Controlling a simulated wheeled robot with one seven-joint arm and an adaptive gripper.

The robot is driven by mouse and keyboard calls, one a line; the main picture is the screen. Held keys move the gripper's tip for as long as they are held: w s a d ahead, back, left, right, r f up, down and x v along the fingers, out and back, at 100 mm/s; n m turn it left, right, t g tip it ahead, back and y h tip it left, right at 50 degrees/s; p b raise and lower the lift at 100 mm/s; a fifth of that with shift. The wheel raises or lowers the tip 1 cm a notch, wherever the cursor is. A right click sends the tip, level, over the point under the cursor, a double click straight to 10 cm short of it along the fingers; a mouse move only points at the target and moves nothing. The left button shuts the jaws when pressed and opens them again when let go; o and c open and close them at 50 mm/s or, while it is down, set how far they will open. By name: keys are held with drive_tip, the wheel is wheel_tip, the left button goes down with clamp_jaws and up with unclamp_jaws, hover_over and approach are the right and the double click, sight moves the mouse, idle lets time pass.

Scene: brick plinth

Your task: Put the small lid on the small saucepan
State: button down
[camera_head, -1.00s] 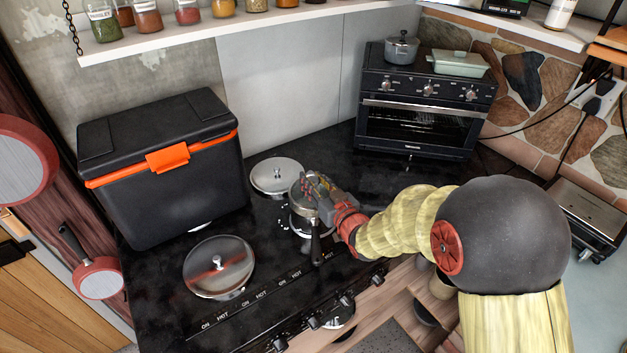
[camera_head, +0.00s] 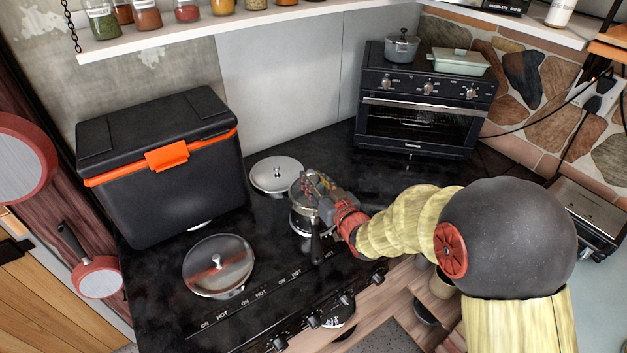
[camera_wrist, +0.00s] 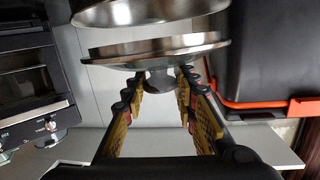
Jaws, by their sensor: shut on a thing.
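My gripper (camera_head: 318,186) is over the small saucepan (camera_head: 303,226), whose dark handle points toward the front edge of the stove. In the wrist view, which is upside down, my gripper's fingers (camera_wrist: 161,84) are shut on the knob of the small lid (camera_wrist: 155,50). The lid is a shiny metal disc and looks roughly level. The metal saucepan (camera_wrist: 150,10) lies just beyond it in that view, with a narrow gap visible between them. In the head view my gripper hides much of the lid.
A lidded metal pan (camera_head: 277,174) stands close behind and left. A larger one (camera_head: 218,266) is at the front left. A black cooler box (camera_head: 165,180) with an orange latch stands at the left. A toaster oven (camera_head: 415,120) is at the back right, with open black counter before it.

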drive_tip(key=shift+b, duration=0.35)
idle(0.3)
drive_tip(key=shift+f+b, duration=0.75)
drive_tip(key=shift+f, duration=0.1)
drive_tip(key=shift+f+b, duration=0.5)
drive_tip(key=shift+b, duration=0.05)
drive_tip(key=c, duration=1.3)
unclamp_jaws()
drive_tip(key=shift+c, duration=0.2)
drive_tip(key=shift+f, duration=0.1)
drive_tip(key=shift+s, duration=0.1)
drive_tip(key=v, duration=1.2)
